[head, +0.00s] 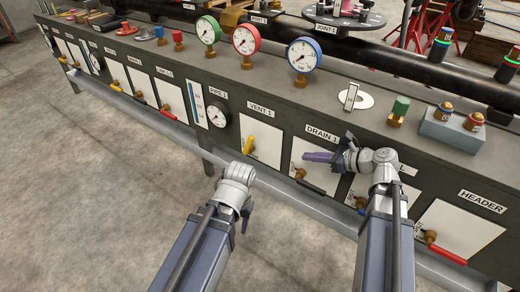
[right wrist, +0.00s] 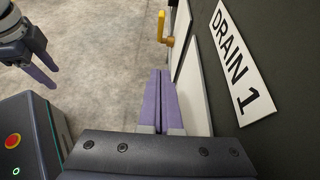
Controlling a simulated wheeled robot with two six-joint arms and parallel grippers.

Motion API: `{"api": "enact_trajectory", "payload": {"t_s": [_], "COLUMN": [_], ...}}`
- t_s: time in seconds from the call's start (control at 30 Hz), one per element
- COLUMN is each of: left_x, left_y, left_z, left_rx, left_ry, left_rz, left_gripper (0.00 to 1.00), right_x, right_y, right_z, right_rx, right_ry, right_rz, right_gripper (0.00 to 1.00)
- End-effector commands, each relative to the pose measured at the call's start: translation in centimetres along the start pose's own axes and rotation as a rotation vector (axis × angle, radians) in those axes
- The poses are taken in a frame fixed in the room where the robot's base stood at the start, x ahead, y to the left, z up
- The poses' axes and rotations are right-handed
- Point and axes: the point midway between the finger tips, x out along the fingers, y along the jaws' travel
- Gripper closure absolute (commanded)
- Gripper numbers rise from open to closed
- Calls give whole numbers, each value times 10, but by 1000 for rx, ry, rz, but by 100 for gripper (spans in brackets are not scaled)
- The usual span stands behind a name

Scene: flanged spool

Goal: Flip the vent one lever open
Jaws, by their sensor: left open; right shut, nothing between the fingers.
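The vent one lever (head: 249,144) has a yellow handle on the white plate below the VENT 1 label (head: 261,109). The handle points up; its lower end is close to my left arm in the head view. It also shows at the top of the right wrist view (right wrist: 161,26), with a brass hub beside it. My right gripper (head: 306,156) is shut and empty in front of the DRAIN 1 plate, its fingers pointing left toward the vent one lever, still apart from it. My left gripper (head: 245,216) is open and empty, low in front of the panel; its fingers also show in the right wrist view (right wrist: 45,76).
The drain one lever (head: 312,187) has a dark handle just below my right gripper. A pipe gauge (head: 218,114) sits left of the vent plate. A red header lever (head: 445,254) is at right. A ledge (head: 190,140) runs along the panel's foot; open floor lies in front.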

Motion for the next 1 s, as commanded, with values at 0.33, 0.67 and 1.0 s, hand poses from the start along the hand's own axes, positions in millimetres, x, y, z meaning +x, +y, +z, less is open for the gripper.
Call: {"api": "enact_trajectory", "payload": {"t_s": [0.33, 0.67, 1.0], "left_x": [37, 66, 62], "left_y": [4, 7, 6], "left_z": [-2, -4, -4], "left_rx": [-8, -8, -8], "left_ry": [0, 2, 2], "left_rz": [0, 0, 0], "left_gripper": [50, 50, 50], "right_x": [79, 148, 189], "right_y": [0, -1, 0], "right_z": [-4, -4, 20], "right_rx": [-4, -3, -2], "right_ry": [2, 2, 1], "right_rz": [5, 4, 3], "right_gripper": [100, 100, 100]}}
